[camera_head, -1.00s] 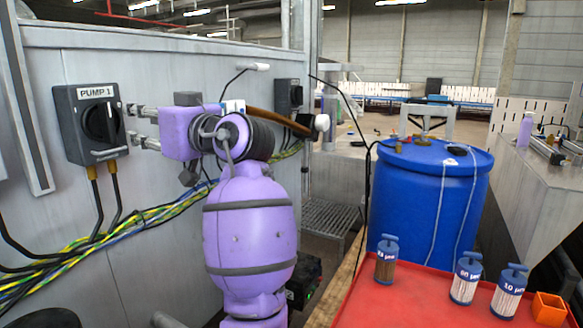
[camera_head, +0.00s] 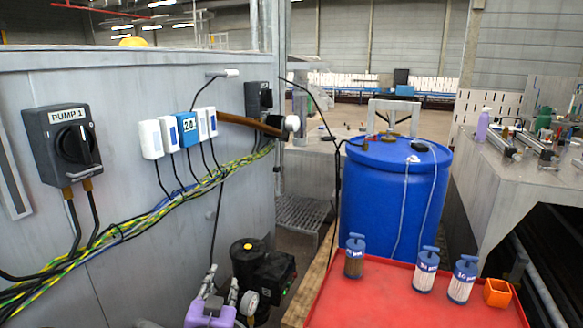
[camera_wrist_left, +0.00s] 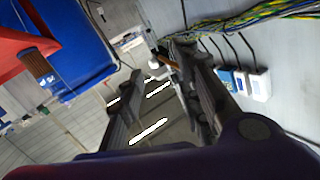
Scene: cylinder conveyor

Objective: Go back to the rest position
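My left gripper (camera_head: 221,282) is low in the head view, below the wall cables, with its fingers pointing up and touching nothing there. In the left wrist view, its two dark fingers (camera_wrist_left: 165,105) stand apart with nothing between them. The dark grey PUMP 1 switch box (camera_head: 62,143) with a black knob is on the grey panel at the left, clear of the gripper. My right gripper shows in neither view.
Several white boxes and a blue display (camera_head: 187,128) are on the panel above yellow-green cables (camera_head: 130,226). A blue drum (camera_head: 390,205) stands at the right. Before it, a red table (camera_head: 400,300) bears filter cylinders (camera_head: 425,272) and an orange cup (camera_head: 497,293). A black pump (camera_head: 262,275) is beside the gripper.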

